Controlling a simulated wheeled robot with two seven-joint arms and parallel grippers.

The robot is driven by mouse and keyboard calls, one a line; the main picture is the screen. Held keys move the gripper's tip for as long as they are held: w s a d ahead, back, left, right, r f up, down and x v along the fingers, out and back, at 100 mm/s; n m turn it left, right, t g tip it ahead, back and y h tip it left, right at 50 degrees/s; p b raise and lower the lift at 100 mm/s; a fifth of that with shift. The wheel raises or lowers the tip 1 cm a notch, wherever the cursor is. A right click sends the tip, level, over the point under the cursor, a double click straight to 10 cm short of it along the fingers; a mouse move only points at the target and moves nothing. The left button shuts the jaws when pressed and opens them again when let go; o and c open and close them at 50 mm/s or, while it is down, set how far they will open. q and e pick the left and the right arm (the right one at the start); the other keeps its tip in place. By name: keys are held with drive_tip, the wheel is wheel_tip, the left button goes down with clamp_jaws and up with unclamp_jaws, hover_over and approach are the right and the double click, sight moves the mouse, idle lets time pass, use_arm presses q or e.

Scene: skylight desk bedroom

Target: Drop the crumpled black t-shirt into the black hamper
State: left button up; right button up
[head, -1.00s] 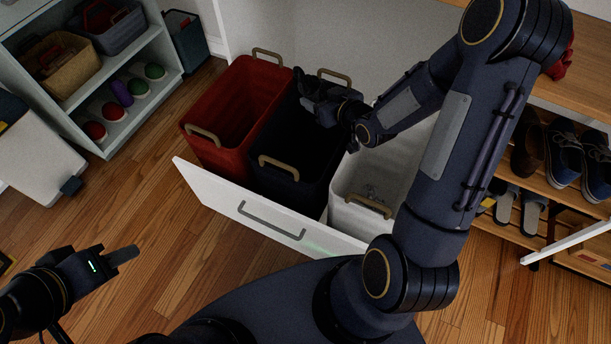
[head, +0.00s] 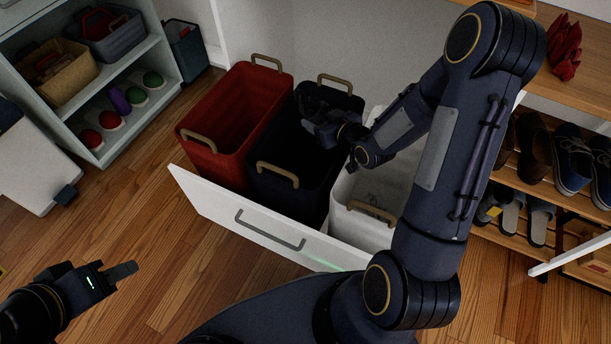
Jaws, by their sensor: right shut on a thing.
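The black hamper (head: 262,182) stands in the middle of the pulled-out drawer, with a tan handle at its front and back. My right gripper (head: 312,112) is at the hamper's mouth, over its back part, pointing left. It is shut on the crumpled black t-shirt (head: 307,98), a dark shape hard to tell from the gripper and the dark hamper interior. My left gripper (head: 122,271) is low at the left over the wood floor, far from the hamper. Its fingers look like one dark piece, so I cannot tell its opening.
A red hamper (head: 212,162) stands left of the black one and a white hamper (head: 346,214) right of it. The white drawer front (head: 225,205) closes off the near side. A shoe rack (head: 505,232) is at the right and a shelf (head: 150,92) at the left.

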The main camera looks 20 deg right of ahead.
drive_tip(key=o, duration=1.1)
drive_tip(key=shift+o, duration=0.2)
drive_tip(key=shift+s, duration=0.1)
drive_tip(key=p+v, duration=0.1)
drive_tip(key=v, duration=0.6)
drive_tip(key=shift+s+r+p, duration=0.15)
drive_tip(key=shift+s+p, duration=0.15)
drive_tip(key=shift+p, duration=0.05)
drive_tip(key=s+d+r+m+g+h, duration=0.1)
drive_tip(key=s+r+m+g+h, duration=0.15)
drive_tip(key=s+r, duration=0.35)
drive_tip(key=s+a+r+m+g+y, duration=0.1)
drive_tip(key=s+a+r+g+y, duration=0.2)
drive_tip(key=s, duration=0.5)
drive_tip(key=s+a+r+g+y, duration=0.1)
drive_tip(key=s+a+r+g, duration=0.1)
drive_tip(key=s+a+r, duration=0.4)
wheel_tip(320, 180, up, 26)
drive_tip(key=s+p, duration=0.1)
drive_tip(key=p, duration=2.8)
drive_tip(key=shift+d+r, duration=0.15)
drive_tip(key=shift+d, duration=0.1)
